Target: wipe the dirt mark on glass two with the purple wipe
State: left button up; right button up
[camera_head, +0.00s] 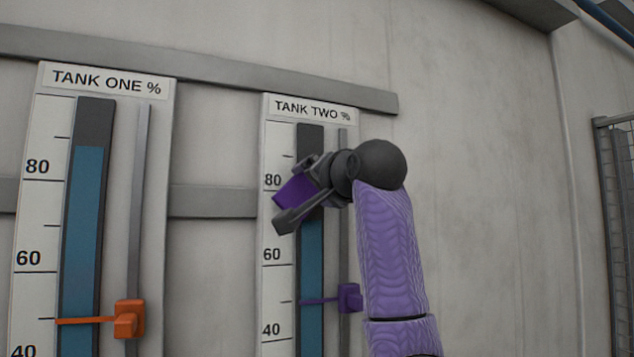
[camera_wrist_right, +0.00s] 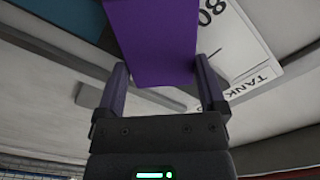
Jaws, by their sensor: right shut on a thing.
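The right gripper (camera_head: 297,192) is shut on the purple wipe (camera_head: 293,192), in front of the upper part of the tank two gauge. In the right wrist view the wipe (camera_wrist_right: 153,40) sits between the two fingers (camera_wrist_right: 158,85). Glass two (camera_head: 311,265) is a dark tube with blue fill below, under the label TANK TWO %. The gripper and wipe cover part of the glass near the 80 mark. I see no dirt mark; it may be hidden. I cannot tell whether the wipe touches the glass. My left gripper is not in view.
A purple slider (camera_head: 348,298) with a pointer across the glass sits on tank two's rail below the gripper. The tank one gauge (camera_head: 88,200) with an orange slider (camera_head: 129,319) stands at left. Grey horizontal bars cross the wall.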

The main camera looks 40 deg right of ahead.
jog(key=shift+w+d, duration=0.15)
jog(key=shift+w, duration=0.3)
jog(key=shift+s+d+p, duration=0.6)
jog(key=shift+s+d, duration=0.05)
jog(key=shift+d, duration=1.3)
jog(key=a, duration=0.2)
jog(key=w+a, duration=0.1)
jog(key=a, duration=0.1)
jog(key=shift+w, duration=0.2)
jog(key=shift+s+b, duration=0.1)
jog(key=shift+b, duration=0.3)
jog(key=b+v, duration=0.3)
jog(key=v, duration=0.2)
jog(key=shift+s+f+b, duration=0.1)
jog(key=shift+b, duration=0.2)
jog(key=shift+s+a, duration=0.1)
jog(key=shift+s, duration=0.05)
